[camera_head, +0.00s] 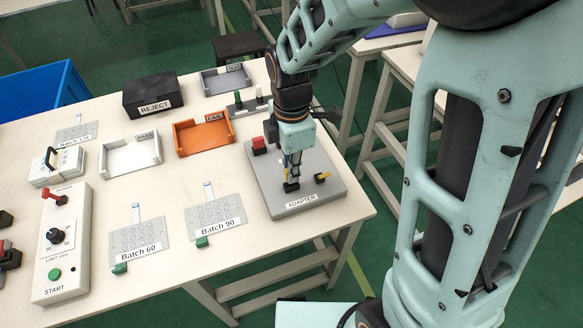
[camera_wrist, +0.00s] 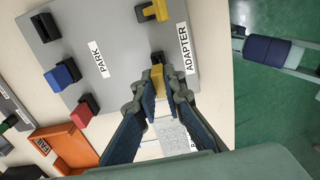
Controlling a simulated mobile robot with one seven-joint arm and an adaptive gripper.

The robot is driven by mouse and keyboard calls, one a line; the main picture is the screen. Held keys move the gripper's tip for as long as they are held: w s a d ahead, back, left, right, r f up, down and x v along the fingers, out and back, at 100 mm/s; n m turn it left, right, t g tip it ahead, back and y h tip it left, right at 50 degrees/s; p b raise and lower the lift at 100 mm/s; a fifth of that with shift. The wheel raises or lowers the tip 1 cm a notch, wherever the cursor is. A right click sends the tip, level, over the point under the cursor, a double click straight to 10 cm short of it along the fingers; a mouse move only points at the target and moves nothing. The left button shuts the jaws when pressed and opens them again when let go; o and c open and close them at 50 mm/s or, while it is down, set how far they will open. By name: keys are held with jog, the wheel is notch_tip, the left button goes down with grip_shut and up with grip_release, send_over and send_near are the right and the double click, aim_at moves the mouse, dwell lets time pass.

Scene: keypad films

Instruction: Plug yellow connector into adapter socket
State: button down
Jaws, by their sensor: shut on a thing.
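My gripper (camera_wrist: 158,90) is shut on a yellow connector (camera_wrist: 157,77), which sits between the two fingertips. A black socket (camera_wrist: 157,57) on the grey adapter board is right at the connector's end in the wrist view. I cannot tell whether the connector touches it or is inside it. In the head view my gripper (camera_head: 290,178) points down over the board (camera_head: 262,183), with the black socket (camera_head: 291,187) just below it. The fingers hide most of the connector there. The ADAPTER label (camera_head: 301,202) is on the board's front edge, beside the socket.
A yellow lever-like piece on a black base (camera_head: 322,177) stands right of the socket. Red (camera_wrist: 84,110), blue (camera_wrist: 67,72) and black (camera_wrist: 45,27) pieces stand beside the PARK label (camera_wrist: 98,60). The Batch 90 card (camera_head: 214,214) lies left of the board.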

jog(key=shift+f+b, duration=0.9)
jog(key=shift+f, duration=0.4)
jog(key=c, duration=1.9)
grip_release()
jog(key=shift+c, duration=0.2)
notch_tip(320, 180, up, 12)
jog(key=shift+r, duration=0.1)
